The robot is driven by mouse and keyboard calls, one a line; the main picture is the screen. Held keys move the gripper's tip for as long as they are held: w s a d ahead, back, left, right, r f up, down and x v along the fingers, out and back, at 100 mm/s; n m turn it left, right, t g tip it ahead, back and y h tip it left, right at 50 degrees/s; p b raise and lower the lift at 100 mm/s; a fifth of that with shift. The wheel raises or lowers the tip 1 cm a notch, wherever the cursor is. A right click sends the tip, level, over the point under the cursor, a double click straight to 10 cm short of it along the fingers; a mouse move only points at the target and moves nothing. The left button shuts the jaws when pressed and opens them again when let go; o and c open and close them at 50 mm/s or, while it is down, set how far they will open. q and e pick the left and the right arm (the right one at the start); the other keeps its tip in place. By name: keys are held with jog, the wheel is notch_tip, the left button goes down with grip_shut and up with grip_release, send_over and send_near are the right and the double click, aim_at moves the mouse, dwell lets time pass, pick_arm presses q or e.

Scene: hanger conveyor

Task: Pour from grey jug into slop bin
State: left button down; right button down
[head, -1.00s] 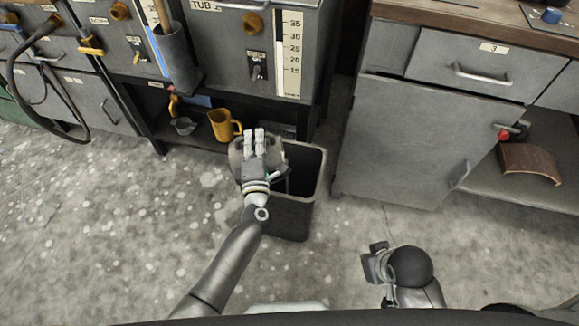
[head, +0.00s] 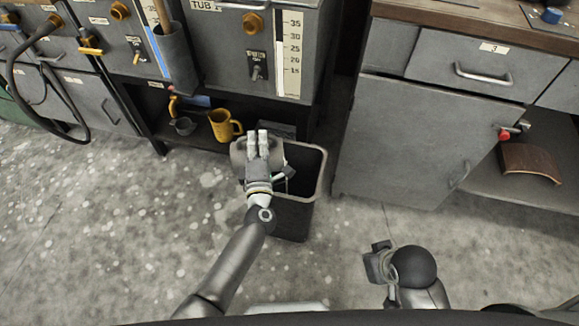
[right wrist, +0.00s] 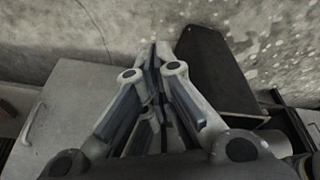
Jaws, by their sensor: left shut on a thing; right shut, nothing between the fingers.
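The slop bin (head: 293,215) is a dark, open-topped bin on the floor in front of the tub bench; its dark side also shows in the right wrist view (right wrist: 212,70). My left gripper (head: 263,138) is shut on the grey jug (head: 239,152), over the bin's left rim in the head view. The hand covers most of the jug, so its tilt and any liquid are hard to tell. My right gripper (head: 377,262) is low over the floor, right of the bin and apart from it. In the right wrist view its fingers (right wrist: 160,50) are shut and empty.
A grey cabinet (head: 400,150) stands close to the bin's right. The floor (head: 110,230) at left is clear.

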pick_arm(q)
jog(key=shift+d, duration=0.2)
jog(key=shift+d+m, duration=0.4)
jog(key=shift+m, duration=0.1)
jog(key=shift+d, duration=0.1)
pick_arm(e)
jog(key=shift+a+f, duration=0.15)
jog(key=shift+f, duration=0.3)
pick_arm(q)
jog(key=shift+d, duration=0.1)
pick_arm(e)
jog(key=shift+w+r, duration=0.1)
jog(key=shift+w, duration=0.05)
